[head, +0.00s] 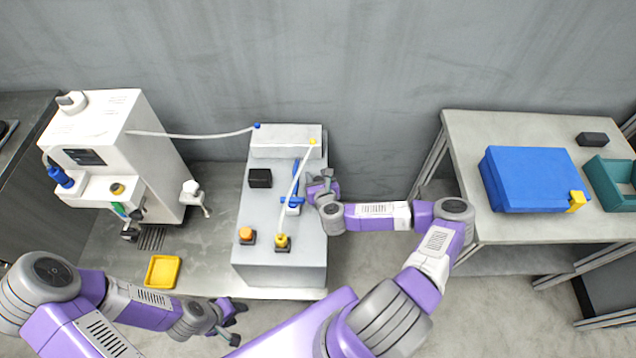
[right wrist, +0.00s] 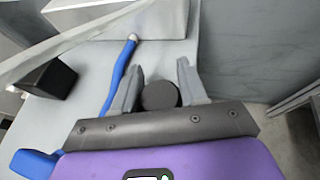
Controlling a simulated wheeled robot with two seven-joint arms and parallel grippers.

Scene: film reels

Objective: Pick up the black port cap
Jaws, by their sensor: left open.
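A dark round cap, which looks like the black port cap (right wrist: 160,95), lies between the two fingers of my right gripper (right wrist: 159,82) in the right wrist view. The fingers are spread on either side of it, with a narrow gap visible. In the head view my right gripper (head: 322,184) is over the right edge of the grey cabinet (head: 262,222), and the cap cannot be made out there. My left gripper (head: 236,322) is open and empty near the bench's front edge, far from the cap.
A blue tool (right wrist: 119,75) lies left of the right gripper. A black block (head: 260,178), an orange knob (head: 246,234) and a yellow knob (head: 282,241) are on the cabinet. A white machine (head: 153,150) and yellow tray (head: 162,272) are left. A blue case (head: 532,178) stands on the right table.

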